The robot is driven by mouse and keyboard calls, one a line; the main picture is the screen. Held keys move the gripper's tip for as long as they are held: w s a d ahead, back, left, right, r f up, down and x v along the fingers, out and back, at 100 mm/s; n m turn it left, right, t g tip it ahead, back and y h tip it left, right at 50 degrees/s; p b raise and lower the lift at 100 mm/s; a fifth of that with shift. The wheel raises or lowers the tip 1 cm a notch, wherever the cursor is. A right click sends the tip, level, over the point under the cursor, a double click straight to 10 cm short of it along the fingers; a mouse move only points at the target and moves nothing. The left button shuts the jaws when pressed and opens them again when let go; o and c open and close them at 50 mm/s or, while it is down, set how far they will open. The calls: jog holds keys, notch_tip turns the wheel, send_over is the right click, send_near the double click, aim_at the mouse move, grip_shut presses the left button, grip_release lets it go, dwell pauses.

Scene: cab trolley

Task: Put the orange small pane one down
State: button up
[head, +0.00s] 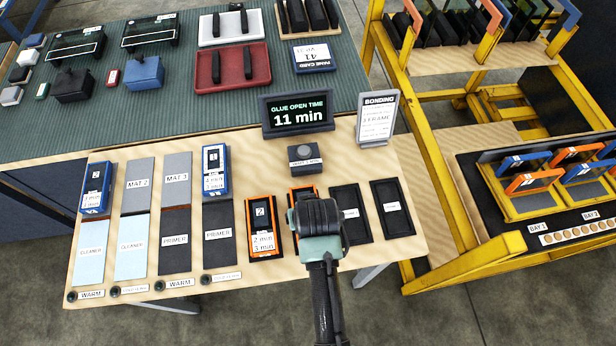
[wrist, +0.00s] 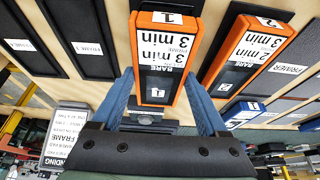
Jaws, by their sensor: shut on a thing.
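The orange small pane one (wrist: 166,50) is an orange-edged block labelled 1, "3 min" and "BARE". In the wrist view it lies between my gripper's two blue fingers (wrist: 160,82), which are shut on it. In the head view my gripper (head: 318,215) covers most of it, and only orange edges (head: 294,191) show. It is in the row of black pads on the wooden table; I cannot tell whether it touches the surface. Orange pane 2 (head: 262,229) lies just to the left, and it also shows in the wrist view (wrist: 250,52).
Two empty black pads (head: 350,213) (head: 393,208) lie to the right. Blue panes (head: 96,189) (head: 215,170) rest on the left with grey mats, cleaner and primer pads. The glue timer (head: 297,115) and bonding sign (head: 377,119) stand behind. A yellow trolley (head: 440,180) is at right.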

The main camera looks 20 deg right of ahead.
jog(key=shift+f, duration=0.85)
jog(key=shift+f, duration=0.2)
jog(key=o, duration=1.5)
jog(key=p+v, duration=0.1)
jog(key=v, duration=1.1)
jog(key=shift+r, duration=0.15)
